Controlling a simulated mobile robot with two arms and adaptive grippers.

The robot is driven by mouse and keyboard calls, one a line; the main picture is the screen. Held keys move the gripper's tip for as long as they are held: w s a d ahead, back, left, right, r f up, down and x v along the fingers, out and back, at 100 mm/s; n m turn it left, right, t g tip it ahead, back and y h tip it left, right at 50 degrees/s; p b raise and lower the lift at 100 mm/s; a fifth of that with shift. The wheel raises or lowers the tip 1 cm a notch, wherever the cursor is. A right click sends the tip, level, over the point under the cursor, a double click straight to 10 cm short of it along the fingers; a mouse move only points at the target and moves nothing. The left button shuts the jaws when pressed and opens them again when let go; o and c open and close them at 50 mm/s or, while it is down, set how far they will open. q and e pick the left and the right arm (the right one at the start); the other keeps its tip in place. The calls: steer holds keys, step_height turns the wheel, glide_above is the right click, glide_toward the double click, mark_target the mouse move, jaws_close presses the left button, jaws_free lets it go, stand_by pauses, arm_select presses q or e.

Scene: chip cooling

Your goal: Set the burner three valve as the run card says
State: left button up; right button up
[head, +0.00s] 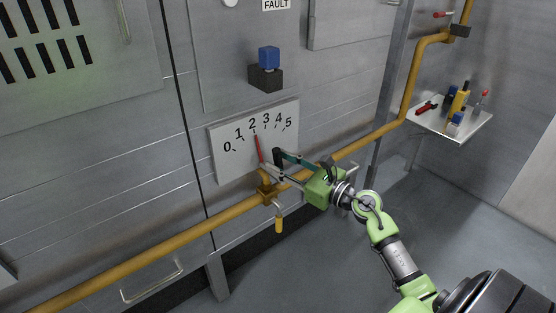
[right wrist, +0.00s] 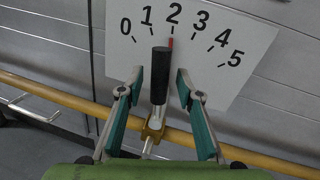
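The valve (head: 268,191) sits on the yellow pipe below a white scale plate (head: 226,165) marked 0 to 5. Its red pointer (head: 259,148) points at about 2; in the right wrist view the red tip (right wrist: 171,42) shows just under the 2. A lever with a black grip (right wrist: 160,78) rises from the brass valve body (right wrist: 154,130). My right gripper (head: 271,160) is at the lever. In the right wrist view its fingers (right wrist: 159,74) are apart, one on each side of the black grip, with gaps showing. My left gripper and the run card are not in view.
The yellow pipe (head: 160,249) runs along the metal cabinet wall. A small yellow handle (head: 279,222) hangs below the valve. A blue-and-black block (head: 266,78) juts out above the plate. A shelf (head: 473,141) with tools stands at the right. Open floor lies in front.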

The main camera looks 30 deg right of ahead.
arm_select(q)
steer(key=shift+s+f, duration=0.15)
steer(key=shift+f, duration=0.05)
arm_select(e)
steer(key=shift+w+a, duration=0.2)
steer(key=shift+w, duration=0.5)
jaws_close()
